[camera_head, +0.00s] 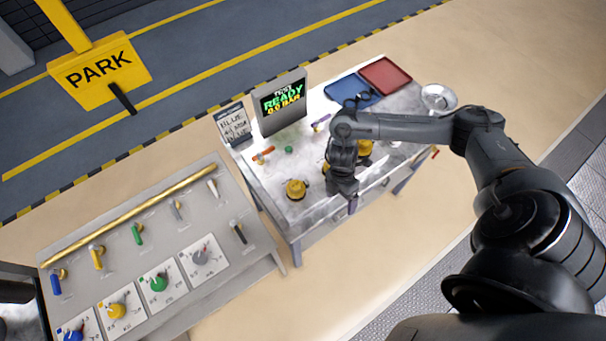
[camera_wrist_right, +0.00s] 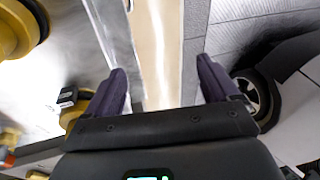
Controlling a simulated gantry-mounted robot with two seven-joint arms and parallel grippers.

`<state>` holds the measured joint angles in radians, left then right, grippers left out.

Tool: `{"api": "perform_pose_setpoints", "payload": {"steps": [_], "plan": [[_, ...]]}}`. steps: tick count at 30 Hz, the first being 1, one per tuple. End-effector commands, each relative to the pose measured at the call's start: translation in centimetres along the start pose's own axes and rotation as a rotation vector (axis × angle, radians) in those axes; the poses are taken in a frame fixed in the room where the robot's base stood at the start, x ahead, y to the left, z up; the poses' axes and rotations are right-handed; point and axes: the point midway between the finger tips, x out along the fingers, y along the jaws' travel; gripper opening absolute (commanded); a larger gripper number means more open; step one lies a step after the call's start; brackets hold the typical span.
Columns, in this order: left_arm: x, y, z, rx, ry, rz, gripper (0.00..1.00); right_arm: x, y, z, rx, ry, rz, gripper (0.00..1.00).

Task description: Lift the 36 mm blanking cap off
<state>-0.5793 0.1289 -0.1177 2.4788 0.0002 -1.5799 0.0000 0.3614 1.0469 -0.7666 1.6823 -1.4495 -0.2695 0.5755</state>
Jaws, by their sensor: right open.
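My right gripper (camera_head: 346,197) hangs over the front edge of the white table. In the right wrist view (camera_wrist_right: 164,82) its two dark fingers are apart, with only the table edge and floor showing between them. Another yellow fitting (camera_head: 366,148) is partly hidden behind my right arm. The right wrist view shows a large yellow part (camera_wrist_right: 18,30) at upper left and a smaller yellow part (camera_wrist_right: 70,115) beside the left finger. I cannot tell which part is the 36 mm blanking cap.
A display (camera_head: 283,101) reading READY and a written board (camera_head: 234,125) stand at the table's back left. A blue tray (camera_head: 341,88) and a red tray (camera_head: 387,75) lie at the back. A silver bowl (camera_head: 438,97) is at right. A valve panel (camera_head: 150,215) stands left.

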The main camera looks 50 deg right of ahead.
Motion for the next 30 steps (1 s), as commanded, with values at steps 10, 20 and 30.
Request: {"api": "perform_pose_setpoints", "payload": {"steps": [10, 20, 30], "plan": [[2.7, 0.6, 0.8, -0.009, 0.002, 0.012, 0.52, -10.6, 8.4, 8.3, 0.093, -0.128, 0.247, 0.88], [4.1, 0.7, 1.3, -0.01, 0.001, 0.013, 0.52, -8.2, 10.1, 8.3, 0.09, -0.121, 0.271, 0.88], [4.0, 0.4, 1.3, -0.001, 0.001, 0.004, 0.52, -6.0, 10.8, 8.6, 0.088, -0.121, 0.274, 0.88]]}}
